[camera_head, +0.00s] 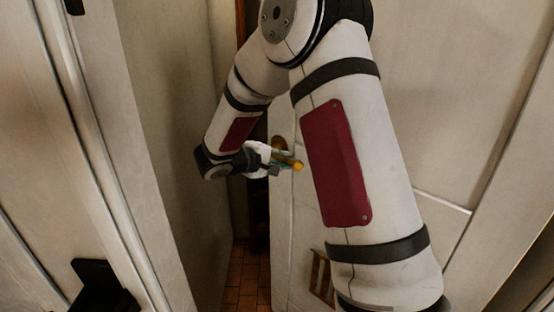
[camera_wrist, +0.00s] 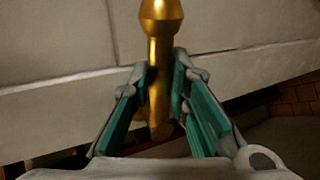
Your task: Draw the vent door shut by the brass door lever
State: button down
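The vent door (camera_head: 285,225) is a pale panel standing ajar, with a small slatted vent (camera_head: 321,277) low on it. Its brass door lever (camera_head: 297,165) sticks out near the door's left edge, and a round brass piece shows behind it. In the wrist view the golden lever (camera_wrist: 160,60) runs between the teal-padded fingers. My gripper (camera_head: 278,160) is at the lever, and in the wrist view its fingers (camera_wrist: 162,75) close on both sides of the shaft. My arm hides much of the door in the head view.
A dark gap with a red tiled floor (camera_head: 245,275) shows left of the door edge. Pale wall panels (camera_head: 165,110) stand close on the left. A dark fitting (camera_head: 100,288) is at lower left. Free room around my arm is narrow.

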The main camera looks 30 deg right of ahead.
dwell(0.3)
jog(key=s+a+n+t, duration=0.1)
jog(key=s+a, duration=0.3)
jog(key=a, duration=0.4)
jog(key=shift+s+n+t+y, duration=0.15)
jog(key=shift+n+t+y, duration=0.15)
jog(key=shift+n+t, duration=0.15)
jog(key=shift+a, duration=0.15)
jog(key=s+a+n+t+y+b, duration=0.1)
jog(key=s+a+t, duration=0.1)
jog(key=s+a, duration=0.3)
jog(key=shift+s+a+n, duration=0.15)
jog(key=shift+a+n, duration=0.2)
jog(key=shift+a, duration=0.75)
